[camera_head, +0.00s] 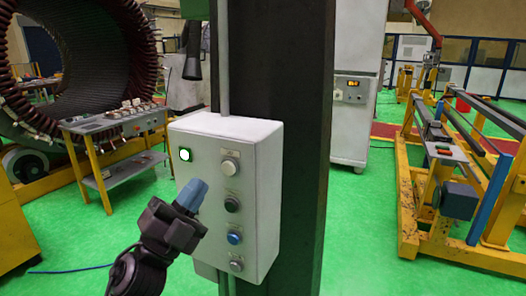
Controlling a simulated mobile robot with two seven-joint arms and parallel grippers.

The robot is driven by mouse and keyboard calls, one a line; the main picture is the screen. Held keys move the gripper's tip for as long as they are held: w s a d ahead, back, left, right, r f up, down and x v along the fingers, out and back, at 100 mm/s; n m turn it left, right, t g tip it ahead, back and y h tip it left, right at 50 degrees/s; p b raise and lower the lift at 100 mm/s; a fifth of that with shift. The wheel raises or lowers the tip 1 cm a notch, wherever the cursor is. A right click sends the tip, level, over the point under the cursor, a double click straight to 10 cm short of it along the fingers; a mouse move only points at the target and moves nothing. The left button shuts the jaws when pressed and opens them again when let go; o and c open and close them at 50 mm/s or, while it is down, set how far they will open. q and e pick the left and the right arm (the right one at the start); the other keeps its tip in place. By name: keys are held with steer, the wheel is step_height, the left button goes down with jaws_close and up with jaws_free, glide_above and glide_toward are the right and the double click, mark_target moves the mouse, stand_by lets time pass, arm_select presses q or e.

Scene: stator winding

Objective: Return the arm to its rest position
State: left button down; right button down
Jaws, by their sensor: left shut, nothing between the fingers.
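My left gripper (190,196) comes in from the lower left on its black arm. Its bluish fingertips are shut with nothing between them. They stand in front of the left part of a white control box (259,208); I cannot tell whether they touch it. My right gripper is not in view.
The box is mounted on a dark column (297,80). A large stator (98,60) stands at the back left behind a work table (112,122) with small parts. A yellow frame (410,190) stands at the right. Green floor (360,225) lies open between.

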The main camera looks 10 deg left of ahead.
arm_select(q)
steer(key=w+a+f+n+g+y, duration=0.1)
steer(key=a+f+n+y, duration=0.3)
steer(key=f+n+y, duration=0.5)
steer(key=w+a+f+n+g+y, duration=0.15)
steer(key=a+f+n+y, duration=0.45)
steer(key=f, duration=0.6)
steer(key=s+a+f+n+g+y, duration=0.1)
steer(key=s+f+n+g, duration=0.5)
steer(key=s+f, duration=1.3)
step_height(320, 180, down, 4)
steer(key=shift+s+a+f+g, duration=0.15)
steer(key=shift+a+g, duration=0.25)
steer(key=shift+g, duration=0.05)
